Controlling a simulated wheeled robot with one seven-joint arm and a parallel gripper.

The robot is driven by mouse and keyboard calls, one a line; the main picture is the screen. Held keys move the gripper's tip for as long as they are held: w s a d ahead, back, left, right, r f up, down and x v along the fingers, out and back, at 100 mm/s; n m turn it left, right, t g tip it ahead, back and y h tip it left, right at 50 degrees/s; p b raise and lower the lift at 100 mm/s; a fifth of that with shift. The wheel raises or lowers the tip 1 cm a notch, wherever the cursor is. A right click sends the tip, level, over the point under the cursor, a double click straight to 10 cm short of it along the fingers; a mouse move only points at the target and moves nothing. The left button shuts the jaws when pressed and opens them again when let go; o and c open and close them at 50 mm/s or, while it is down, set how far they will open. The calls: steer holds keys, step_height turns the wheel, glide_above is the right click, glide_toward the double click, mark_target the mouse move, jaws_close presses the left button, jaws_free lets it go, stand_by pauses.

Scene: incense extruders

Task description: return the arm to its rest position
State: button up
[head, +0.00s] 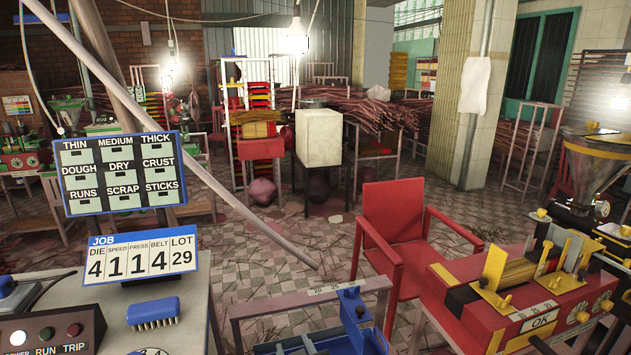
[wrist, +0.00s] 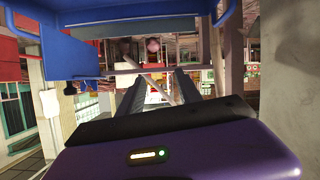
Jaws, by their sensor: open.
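My gripper (wrist: 160,88) shows in the wrist view, beyond the purple and black wrist housing with its small lit strip. Its two dark fingers stand apart, with a clear gap between them. I see nothing held in the gap. The wrist picture appears upside down. A blue part (wrist: 150,18) fills the top of that view, close to the camera; I cannot tell whether it touches my gripper. My arm and gripper do not show clearly in the head view.
In the head view, a red extruder machine (head: 535,305) stands at right, and a red chair (head: 393,235) beside it. A blue tray (head: 300,345) sits at bottom centre. A control bench holds a JOB board (head: 140,255) and a blue brush (head: 153,312). Open tiled floor (head: 265,250) lies behind.

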steer(key=s+d+r+m+h, duration=0.1)
steer(key=s+d, duration=0.7)
steer(key=s, duration=0.7)
steer(key=s+d+r+m+t+h, duration=0.1)
steer(key=s+d, duration=0.7)
steer(key=s, duration=0.8)
steer(key=s+d+r+m+h, duration=0.1)
steer(key=s+d, duration=0.7)
steer(key=s, duration=0.8)
steer(key=shift+d+r+m+t+h, duration=0.25)
steer(key=shift+r+m+t+h, duration=0.15)
steer(key=shift+r+m, duration=0.5)
steer(key=shift+f, duration=0.1)
